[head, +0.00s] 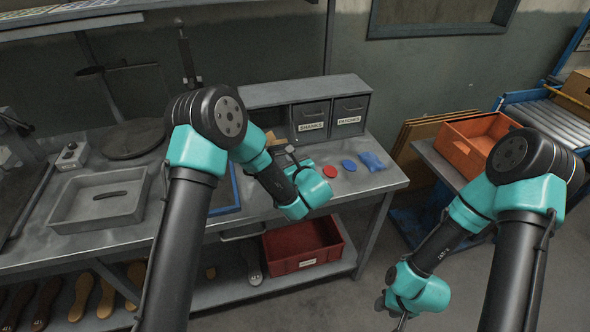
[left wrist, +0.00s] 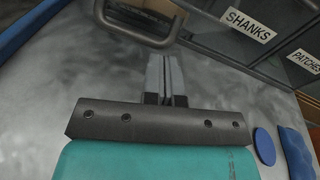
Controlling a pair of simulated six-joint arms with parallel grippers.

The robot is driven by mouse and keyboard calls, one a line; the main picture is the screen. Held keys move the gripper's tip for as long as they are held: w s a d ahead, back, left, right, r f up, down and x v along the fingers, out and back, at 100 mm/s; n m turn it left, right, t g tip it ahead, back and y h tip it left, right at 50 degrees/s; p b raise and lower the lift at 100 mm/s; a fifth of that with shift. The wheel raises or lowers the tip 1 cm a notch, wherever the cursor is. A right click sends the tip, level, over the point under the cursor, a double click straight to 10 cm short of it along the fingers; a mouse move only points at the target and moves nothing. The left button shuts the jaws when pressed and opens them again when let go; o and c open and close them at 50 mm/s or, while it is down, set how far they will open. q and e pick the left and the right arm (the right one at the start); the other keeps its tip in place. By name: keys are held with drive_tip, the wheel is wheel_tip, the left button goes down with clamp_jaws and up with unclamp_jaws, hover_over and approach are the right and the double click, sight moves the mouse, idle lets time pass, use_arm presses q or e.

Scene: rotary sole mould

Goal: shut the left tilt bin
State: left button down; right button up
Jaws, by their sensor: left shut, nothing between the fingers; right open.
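The grey bin cabinet (head: 310,90) stands at the back of the bench. Its middle bin (head: 311,118) is labelled SHANKS and its right bin (head: 349,114) PATCHES; both look shut. The left tilt bin appears tilted out, mostly hidden behind my left arm in the head view. In the left wrist view a grey loop handle (left wrist: 138,40) shows just beyond my fingertips, with something brown behind it. My left gripper (head: 290,150) is shut and empty in front of the left bin; touching cannot be told. My right gripper (head: 402,322) is open, low at the right, away from the bench.
A red disc (head: 329,171), a blue disc (head: 349,165) and a blue packet (head: 372,161) lie on the bench right of my left gripper. A grey tray (head: 98,200) sits at left. A red crate (head: 303,247) is below, an orange bin (head: 480,139) at right.

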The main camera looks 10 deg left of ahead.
use_arm(q)
drive_tip(key=shift+w+a+r, duration=0.1)
drive_tip(key=shift+r, duration=0.05)
drive_tip(key=shift+r, duration=0.15)
idle(0.4)
drive_tip(key=shift+w+r+g, duration=0.15)
drive_tip(key=shift+g, duration=0.15)
